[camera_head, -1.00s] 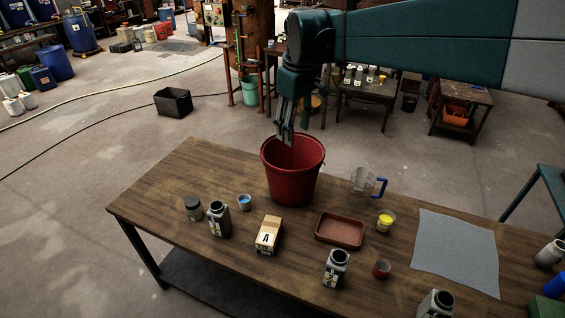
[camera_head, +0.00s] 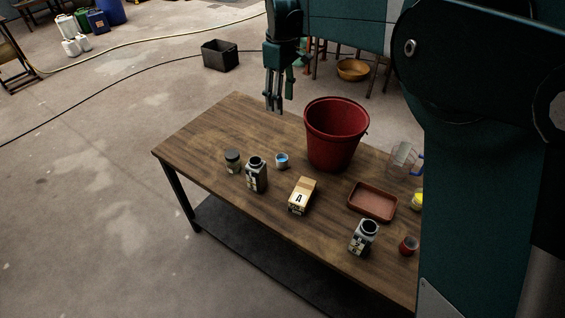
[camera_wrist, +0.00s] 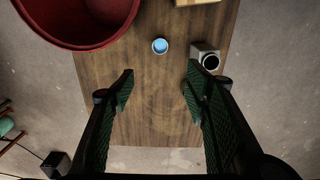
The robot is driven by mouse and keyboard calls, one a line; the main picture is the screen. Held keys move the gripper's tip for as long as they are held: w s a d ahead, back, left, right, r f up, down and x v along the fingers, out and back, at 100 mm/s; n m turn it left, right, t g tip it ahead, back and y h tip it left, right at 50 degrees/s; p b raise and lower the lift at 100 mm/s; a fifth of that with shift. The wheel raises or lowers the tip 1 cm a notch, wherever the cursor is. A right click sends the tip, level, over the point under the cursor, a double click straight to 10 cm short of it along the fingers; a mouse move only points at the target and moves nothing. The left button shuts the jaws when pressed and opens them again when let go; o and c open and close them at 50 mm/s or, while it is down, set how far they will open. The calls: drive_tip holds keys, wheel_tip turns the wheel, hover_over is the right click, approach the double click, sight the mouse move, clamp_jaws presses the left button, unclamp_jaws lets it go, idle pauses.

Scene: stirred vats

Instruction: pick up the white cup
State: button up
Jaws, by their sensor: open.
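A small pale cup (camera_head: 281,161) with blue contents stands upright on the wooden table, left of the red bucket; its outside looks whitish. In the wrist view the cup (camera_wrist: 160,46) is seen from above, beyond my fingertips and roughly centred between them. My gripper (camera_head: 274,108) points down above the table's far left part, apart from the cup. In the wrist view its fingers (camera_wrist: 158,85) are spread wide with nothing between them. Another cup with yellow contents (camera_head: 417,201) is partly hidden behind my arm at the right.
The tall red bucket (camera_head: 336,137) stands right of the cup. A dark-mouthed bottle (camera_head: 256,175), a lidded jar (camera_head: 233,160) and a box marked A (camera_head: 302,196) are near. A brown tray (camera_head: 372,203), another bottle (camera_head: 364,238) and a red cup (camera_head: 408,246) lie rightward. The table's left end is clear.

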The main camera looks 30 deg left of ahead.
approach(282, 160)
drive_tip(key=shift+s+d+f, duration=0.4)
drive_tip(key=shift+s+d, duration=0.25)
drive_tip(key=shift+s, duration=0.05)
drive_tip(key=shift+f, duration=0.15)
drive_tip(key=shift+f, duration=1.15)
drive_tip(key=shift+a+f+b, duration=0.1)
drive_tip(key=shift+f+b, duration=0.8)
drive_tip(key=shift+f, duration=1.7)
drive_tip(key=c, duration=1)
drive_tip(key=shift+r, duration=0.15)
